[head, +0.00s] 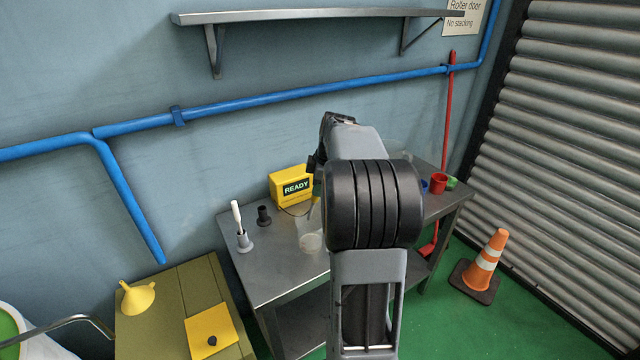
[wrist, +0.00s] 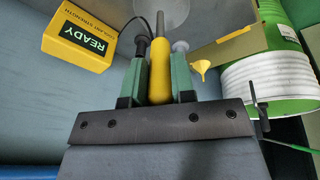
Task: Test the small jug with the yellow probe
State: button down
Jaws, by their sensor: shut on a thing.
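My gripper (wrist: 159,80) is shut on the yellow probe (wrist: 160,72), whose thin end points toward the top of the wrist view. A pale, see-through round vessel (wrist: 174,10) shows just past that end; I cannot tell if the tip is inside it. In the head view a clear jug (head: 310,241) stands on the metal cart, left of my arm, which hides my gripper and part of the cart. The yellow meter (head: 291,187) reads READY; it also shows in the wrist view (wrist: 82,38).
A white-handled probe (head: 237,214) stands in a grey holder (head: 245,244); a black holder (head: 264,216) is beside it. A funnel (head: 138,296) is on the olive box at left. A cone (head: 488,256) stands right.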

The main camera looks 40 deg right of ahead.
jog(key=s+d+b+x, duration=0.1)
jog(key=s+b+x, duration=0.1)
jog(key=b+x, duration=0.5)
jog(key=shift+s+x, duration=0.2)
jog(key=shift+x, duration=1.65)
dwell(1.2)
jog(key=shift+w+a+r+p+v, duration=0.2)
jog(key=shift+w+p+v, duration=0.3)
jog(key=shift+p+v, duration=1.5)
jog(key=shift+w+a+r+p+v, duration=0.15)
jog(key=shift+w+p+v, duration=0.4)
jog(key=shift+p+v, duration=1.5)
jog(key=shift+w+a+r+p+v, duration=0.1)
jog(key=shift+w+a+p+v, duration=0.3)
jog(key=shift+p+v, duration=1.6)
jog(key=shift+b+v, duration=0.85)
jog(key=shift+b, duration=0.05)
